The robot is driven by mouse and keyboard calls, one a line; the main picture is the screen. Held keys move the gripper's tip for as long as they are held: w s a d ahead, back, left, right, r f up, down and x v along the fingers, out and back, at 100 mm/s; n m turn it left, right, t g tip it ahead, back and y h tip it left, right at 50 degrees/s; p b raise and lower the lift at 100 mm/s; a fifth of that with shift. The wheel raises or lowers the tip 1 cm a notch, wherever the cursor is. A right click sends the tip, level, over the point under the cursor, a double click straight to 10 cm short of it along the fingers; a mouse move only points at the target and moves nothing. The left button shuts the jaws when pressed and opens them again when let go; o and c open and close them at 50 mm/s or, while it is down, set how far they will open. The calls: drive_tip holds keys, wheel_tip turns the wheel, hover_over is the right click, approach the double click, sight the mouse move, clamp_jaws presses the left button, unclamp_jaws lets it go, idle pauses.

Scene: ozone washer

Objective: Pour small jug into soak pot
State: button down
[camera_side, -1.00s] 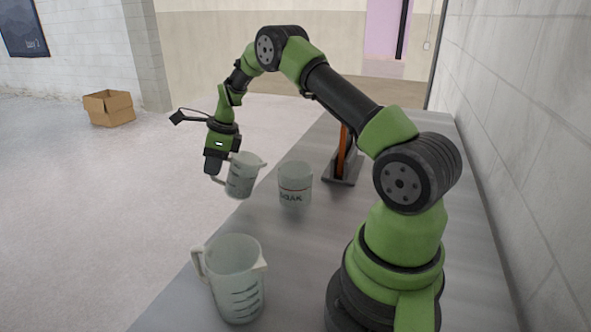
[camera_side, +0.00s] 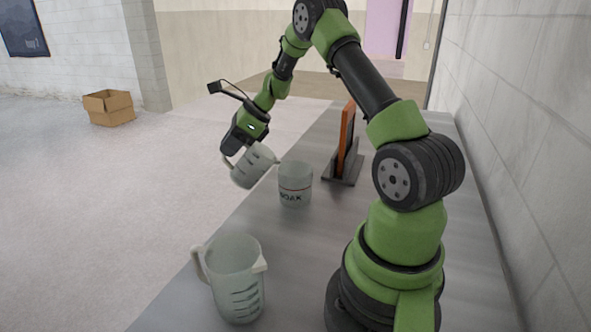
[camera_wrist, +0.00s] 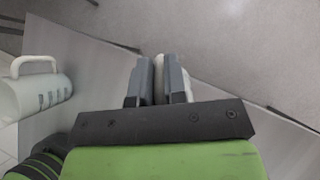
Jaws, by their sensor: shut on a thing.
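The small jug (camera_side: 253,166) is translucent with dark marks and hangs off the table's left edge in the side view. My gripper (camera_side: 232,150) is shut on its handle and holds it tilted, with the spout towards the soak pot. The jug's spout is close to the pot's rim. I cannot see any liquid flowing. In the wrist view the fingers (camera_wrist: 158,82) close on a pale piece, likely the handle; the jug's body is hidden.
A large measuring jug (camera_side: 237,280) stands at the table's near left; it also shows in the wrist view (camera_wrist: 36,92). A dark stand with an orange upright panel (camera_side: 346,140) stands behind the pot. A wall runs along the right. A cardboard box (camera_side: 108,108) lies on the floor.

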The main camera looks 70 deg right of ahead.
drive_tip(key=shift+s+d+r+t+y, duration=0.35)
drive_tip(key=shift+s+r+t, duration=0.1)
drive_tip(key=shift+r+t, duration=0.15)
drive_tip(key=shift+s+d+r+t+y, duration=0.2)
drive_tip(key=shift+s+r+t+y, duration=0.25)
drive_tip(key=shift+r, duration=0.2)
drive_tip(key=shift+r, duration=0.15)
drive_tip(key=shift+s+d+r+t+y, duration=0.3)
drive_tip(key=shift+s+r+t, duration=0.25)
drive_tip(key=shift+t, duration=0.3)
drive_tip(key=shift+s+d+r, duration=0.1)
drive_tip(key=shift+s+r, duration=0.05)
drive_tip(key=shift+r, duration=0.05)
drive_tip(key=shift+s+d+r+t+y+p, duration=0.2)
drive_tip(key=shift+t+y+p, duration=0.1)
drive_tip(key=shift+t, duration=0.2)
